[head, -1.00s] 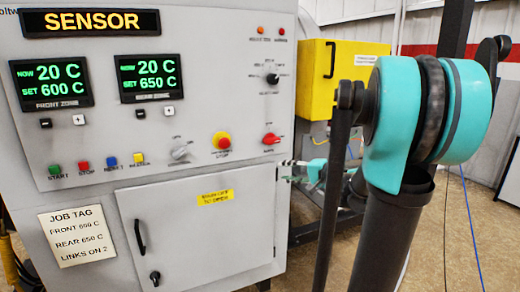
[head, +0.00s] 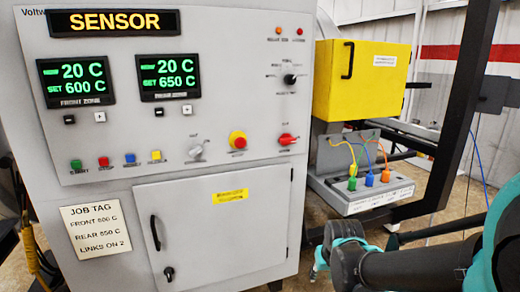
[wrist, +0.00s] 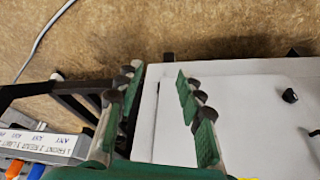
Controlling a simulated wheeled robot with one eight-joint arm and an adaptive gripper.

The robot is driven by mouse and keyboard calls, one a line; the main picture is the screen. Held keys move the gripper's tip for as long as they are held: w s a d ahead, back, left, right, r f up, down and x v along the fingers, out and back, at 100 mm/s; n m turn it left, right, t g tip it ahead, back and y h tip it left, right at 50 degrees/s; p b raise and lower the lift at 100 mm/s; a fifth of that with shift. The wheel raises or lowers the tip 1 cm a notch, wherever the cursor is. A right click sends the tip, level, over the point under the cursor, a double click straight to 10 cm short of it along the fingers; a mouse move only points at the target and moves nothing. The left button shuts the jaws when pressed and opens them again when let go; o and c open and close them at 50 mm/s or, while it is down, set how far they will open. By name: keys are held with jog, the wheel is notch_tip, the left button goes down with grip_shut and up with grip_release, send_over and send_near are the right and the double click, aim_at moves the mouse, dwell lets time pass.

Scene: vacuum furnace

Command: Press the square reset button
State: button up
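The square buttons sit in a row on the grey cabinet's panel, below the two displays. The blue square button (head: 129,159) is third from the left, between a red one (head: 103,162) and a yellow one (head: 156,156). Its label looks like RESET but is blurred. My gripper (wrist: 160,85) is open and empty in the wrist view, with a clear gap between its green-padded fingers. In the head view my gripper (head: 335,250) is low, right of the cabinet door and well away from the buttons.
The grey cabinet door (head: 205,235) has a black handle and latch. A red emergency knob (head: 238,140) and a red switch (head: 287,140) are on the panel. Right of the cabinet are a yellow box (head: 362,80) and a link box (head: 365,200) with coloured plugs.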

grip_shut()
dwell(1.3)
